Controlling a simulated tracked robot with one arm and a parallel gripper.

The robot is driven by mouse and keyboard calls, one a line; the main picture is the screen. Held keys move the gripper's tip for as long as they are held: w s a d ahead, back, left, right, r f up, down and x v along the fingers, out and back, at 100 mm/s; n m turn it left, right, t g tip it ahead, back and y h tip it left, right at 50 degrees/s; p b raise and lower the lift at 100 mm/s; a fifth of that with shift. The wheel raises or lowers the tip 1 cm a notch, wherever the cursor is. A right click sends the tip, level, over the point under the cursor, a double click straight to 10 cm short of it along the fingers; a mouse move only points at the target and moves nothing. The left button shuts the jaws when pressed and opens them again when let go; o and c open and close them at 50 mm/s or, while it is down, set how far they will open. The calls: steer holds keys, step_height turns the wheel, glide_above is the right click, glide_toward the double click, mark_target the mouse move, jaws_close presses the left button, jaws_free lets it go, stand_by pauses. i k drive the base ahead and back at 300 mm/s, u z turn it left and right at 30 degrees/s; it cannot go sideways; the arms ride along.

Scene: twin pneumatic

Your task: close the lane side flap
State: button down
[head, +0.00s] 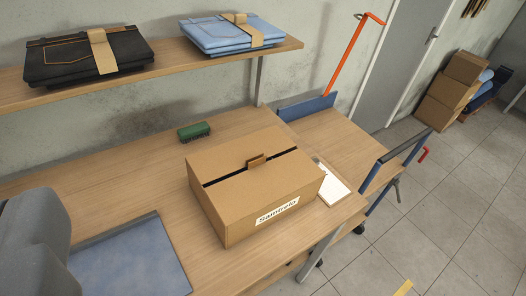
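A cardboard box (262,187) with a white lettered label (277,212) stands on the wooden table, right of the picture's middle. Its near top flap (262,178) and far top flap (235,156) look flat or nearly flat, with a dark slit between them. A small brown piece (256,161) stands up at the middle of the slit. I cannot tell which flap is the lane side one. No gripper fingers show; a blurred grey body at the lower left edge may be part of my arm.
A blue-grey mat (130,262) lies left of the box. A small green block (194,131) lies behind it, a white pad (333,185) to its right. A shelf (150,75) with folded jeans hangs above. A blue-framed cart (335,136) adjoins the table's right.

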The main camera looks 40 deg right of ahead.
mark_target(236, 197)
steer(key=z, duration=0.05)
steer(key=i, duration=1)
steer(key=u, duration=0.1)
